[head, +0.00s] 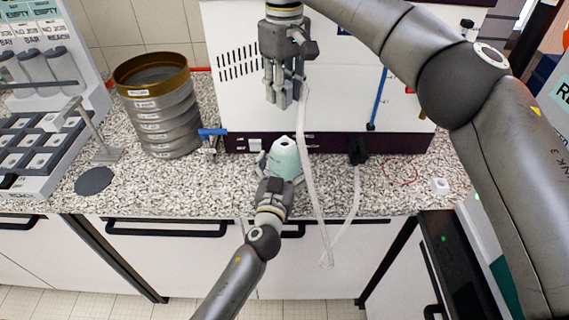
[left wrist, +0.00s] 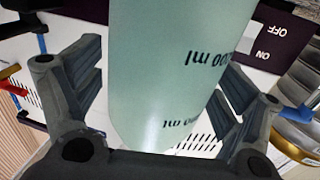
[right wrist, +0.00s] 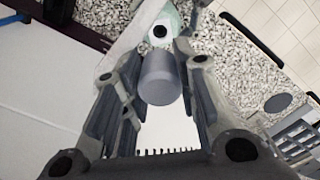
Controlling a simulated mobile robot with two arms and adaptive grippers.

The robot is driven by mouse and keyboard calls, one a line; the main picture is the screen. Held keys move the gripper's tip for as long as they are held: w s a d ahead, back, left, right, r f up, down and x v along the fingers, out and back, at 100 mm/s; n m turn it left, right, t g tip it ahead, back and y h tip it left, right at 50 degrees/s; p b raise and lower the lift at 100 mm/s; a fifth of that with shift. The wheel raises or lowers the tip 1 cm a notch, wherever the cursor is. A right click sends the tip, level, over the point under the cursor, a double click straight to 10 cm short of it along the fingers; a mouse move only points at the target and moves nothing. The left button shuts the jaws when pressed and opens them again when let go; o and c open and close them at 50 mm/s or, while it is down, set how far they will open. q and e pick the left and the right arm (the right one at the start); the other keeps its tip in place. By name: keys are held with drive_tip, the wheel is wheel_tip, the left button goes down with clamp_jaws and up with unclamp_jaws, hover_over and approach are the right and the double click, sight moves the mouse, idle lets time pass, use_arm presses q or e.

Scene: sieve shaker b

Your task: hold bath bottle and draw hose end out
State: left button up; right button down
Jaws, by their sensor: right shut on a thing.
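The bath bottle (head: 285,158) is pale green and stands upright on the counter at the front of the machine. Its dark mouth is empty in the head view. My left gripper (head: 272,190) is at the bottle, its fingers spread on both sides; the bottle with its ml marks fills the left wrist view (left wrist: 180,70). My right gripper (head: 283,98) hangs above the bottle, shut on the hose end (right wrist: 160,78), a grey cylinder between its fingers. The translucent hose (head: 312,170) hangs from there past the counter edge and loops up to the machine.
A white and dark purple machine (head: 240,70) stands behind the bottle. A stack of sieves (head: 165,115) with a brass top is at left, beside a rack of grey compartments (head: 40,145). A dark disc (head: 94,181) lies on the speckled counter (head: 200,187).

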idle(0.3)
